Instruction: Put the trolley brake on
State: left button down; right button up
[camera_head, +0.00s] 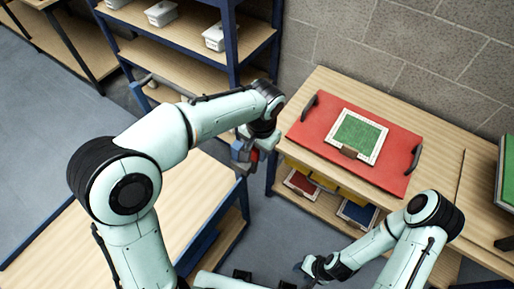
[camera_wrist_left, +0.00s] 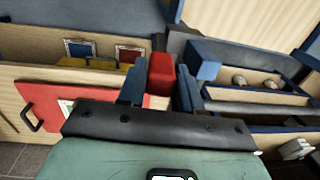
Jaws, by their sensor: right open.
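The trolley (camera_head: 150,215) has a wooden top and blue posts and stands at the lower left in the head view. A red block (camera_wrist_left: 160,74), which looks like the brake lever, shows in the left wrist view beside a blue part (camera_wrist_left: 205,60). My left gripper (camera_head: 243,152) is near the trolley's far right corner. In the left wrist view its two blue fingers (camera_wrist_left: 160,82) stand apart on either side of the red block, with gaps visible. Whether they touch it further in is hidden. My right gripper (camera_head: 306,270) is open and low, at the bottom of the head view, apart from the trolley.
A workbench (camera_head: 318,92) at the right bears a red board (camera_head: 306,133) with black handles and a green panel (camera_head: 358,136) in a pale frame. Red and blue panels lie on its lower shelf. A blue-framed shelf rack (camera_head: 232,50) with white bins stands behind.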

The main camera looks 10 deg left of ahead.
pick_arm(q)
jog(key=shift+d, duration=0.1)
jog(key=s+d+f+t+y+b, duration=0.3)
jog(key=d+f+y, duration=0.4)
jog(key=d+y, duration=0.3)
jog(key=shift+s+f+t+y+b, duration=0.4)
jog(key=shift+t+y, duration=0.2)
jog(key=shift+y, duration=0.1)
pick_arm(e)
jog(key=shift+s+d+f, duration=0.2)
jog(key=shift+s+f, duration=0.4)
jog(key=shift+f, duration=0.2)
jog(key=shift+s+d+f, duration=0.2)
jog(key=shift+s+f, duration=0.35)
jog(key=shift+f, duration=0.2)
jog(key=shift+s+d+f, duration=0.2)
jog(key=shift+s+f, duration=0.4)
jog(key=shift+f, duration=0.2)
pick_arm(q)
jog(key=c, duration=0.8)
grip_release()
jog(key=shift+c, duration=0.2)
jog(key=shift+r, duration=0.15)
